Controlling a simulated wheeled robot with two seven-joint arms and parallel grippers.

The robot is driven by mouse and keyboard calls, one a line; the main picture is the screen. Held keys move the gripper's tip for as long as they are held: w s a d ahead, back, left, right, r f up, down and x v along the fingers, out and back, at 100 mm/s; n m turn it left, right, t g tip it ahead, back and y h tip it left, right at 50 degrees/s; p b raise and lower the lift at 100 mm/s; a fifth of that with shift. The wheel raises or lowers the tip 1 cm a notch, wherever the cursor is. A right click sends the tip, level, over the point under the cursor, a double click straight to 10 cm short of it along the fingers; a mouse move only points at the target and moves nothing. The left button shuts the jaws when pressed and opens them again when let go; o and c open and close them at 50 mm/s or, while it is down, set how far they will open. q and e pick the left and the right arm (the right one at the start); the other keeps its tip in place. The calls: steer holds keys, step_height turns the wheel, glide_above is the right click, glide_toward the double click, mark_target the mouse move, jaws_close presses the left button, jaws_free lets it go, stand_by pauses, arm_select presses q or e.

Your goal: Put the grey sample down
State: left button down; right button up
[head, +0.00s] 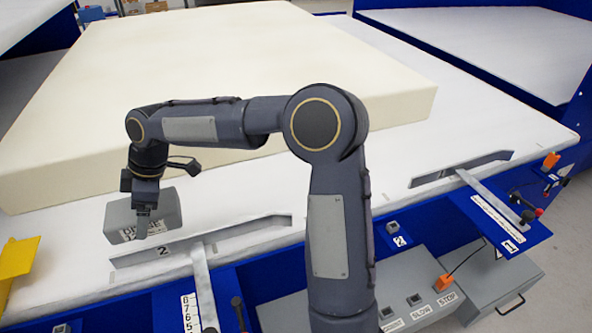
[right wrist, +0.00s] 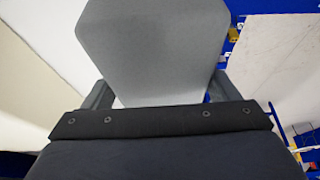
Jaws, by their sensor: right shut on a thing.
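The grey sample (head: 172,213) is a block with a white printed label, low over or on the white table top (head: 75,250), behind the bracket marked 2. I cannot tell whether it touches the table. My right gripper (head: 143,222) is shut on it from above. In the right wrist view the grey sample (right wrist: 152,45) fills the upper middle, between the two fingers of the right gripper (right wrist: 155,95). My left gripper is not in view.
A large cream foam block (head: 230,70) lies behind the sample. The metal bracket marked 2 (head: 245,235) stands in front, with another bracket (head: 460,170) at right. A yellow part (head: 17,260) is at far left. A control box (head: 425,295) is at the front.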

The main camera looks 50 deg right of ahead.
steer(key=shift+w, duration=0.25)
steer(key=shift+d, duration=0.35)
steer(key=w+d+f, duration=0.1)
steer(key=d+f, duration=0.2)
steer(key=d, duration=0.1)
steer(key=w+d+f, duration=0.1)
steer(key=d+f, duration=0.2)
steer(key=d, duration=0.1)
steer(key=w+d+f+p, duration=0.1)
steer(key=w+d+f, duration=0.1)
steer(key=d, duration=0.2)
steer(key=shift+f, duration=0.4)
steer(key=shift+d+f, duration=0.2)
steer(key=shift+f, duration=0.85)
steer(key=shift+d+f, duration=0.15)
steer(key=shift+f, duration=0.85)
steer(key=o, duration=0.9)
steer(key=shift+w, duration=0.1)
steer(key=shift+c, duration=0.2)
steer(key=shift+o, duration=0.2)
